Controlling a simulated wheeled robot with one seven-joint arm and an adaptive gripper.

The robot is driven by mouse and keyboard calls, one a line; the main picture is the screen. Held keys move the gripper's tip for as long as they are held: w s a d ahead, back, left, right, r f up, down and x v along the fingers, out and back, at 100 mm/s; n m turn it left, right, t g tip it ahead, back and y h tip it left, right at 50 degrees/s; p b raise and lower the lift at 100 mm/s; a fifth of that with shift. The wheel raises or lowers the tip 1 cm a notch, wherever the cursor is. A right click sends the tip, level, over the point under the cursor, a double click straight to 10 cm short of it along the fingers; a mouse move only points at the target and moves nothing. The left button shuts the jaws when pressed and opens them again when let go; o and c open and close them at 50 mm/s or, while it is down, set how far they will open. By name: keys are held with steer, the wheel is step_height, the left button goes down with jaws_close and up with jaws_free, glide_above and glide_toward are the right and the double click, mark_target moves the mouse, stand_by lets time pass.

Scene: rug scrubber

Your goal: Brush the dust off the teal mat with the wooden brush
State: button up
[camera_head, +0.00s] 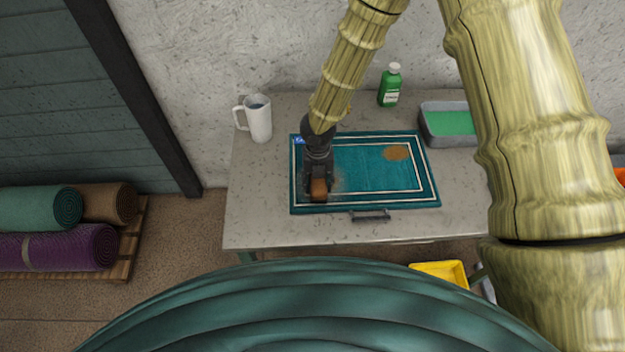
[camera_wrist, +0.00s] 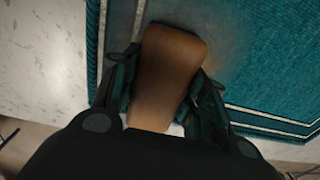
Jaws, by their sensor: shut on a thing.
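The teal mat (camera_head: 372,172) lies flat on the table, with pale border lines. A brown dust patch (camera_head: 397,152) shows at its upper right. A fainter dusty smear (camera_head: 337,184) shows beside my gripper. My gripper (camera_head: 318,186) is over the mat's lower left part, shut on the wooden brush (camera_head: 319,189). In the wrist view the brush's brown wooden back (camera_wrist: 168,70) sits between the two fingers, above the mat (camera_wrist: 262,62) and its border. The bristles are hidden, so I cannot tell whether they touch the mat.
A white mug (camera_head: 258,118) stands left of the mat. A green bottle (camera_head: 390,86) stands behind it, and a grey tray with green contents (camera_head: 447,122) is at the right. Rolled mats (camera_head: 60,245) lie on a pallet at left.

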mark_target(303, 189)
steer(key=shift+d+p, duration=0.45)
steer(key=shift+d, duration=1.6)
steer(key=shift+a+r+p, duration=0.1)
steer(key=shift+a+p, duration=0.35)
steer(key=shift+a, duration=1.7)
steer(key=shift+a+f, duration=0.2)
steer(key=shift+a, duration=1.9)
steer(key=shift+d+p, duration=0.6)
steer(key=shift+d, duration=3.55)
steer(key=shift+a+r, duration=0.1)
steer(key=shift+a, duration=2.05)
steer(key=shift+s+a+f, duration=0.1)
steer(key=shift+a, duration=0.95)
steer(key=shift+a+f, duration=0.1)
steer(key=shift+a, duration=0.9)
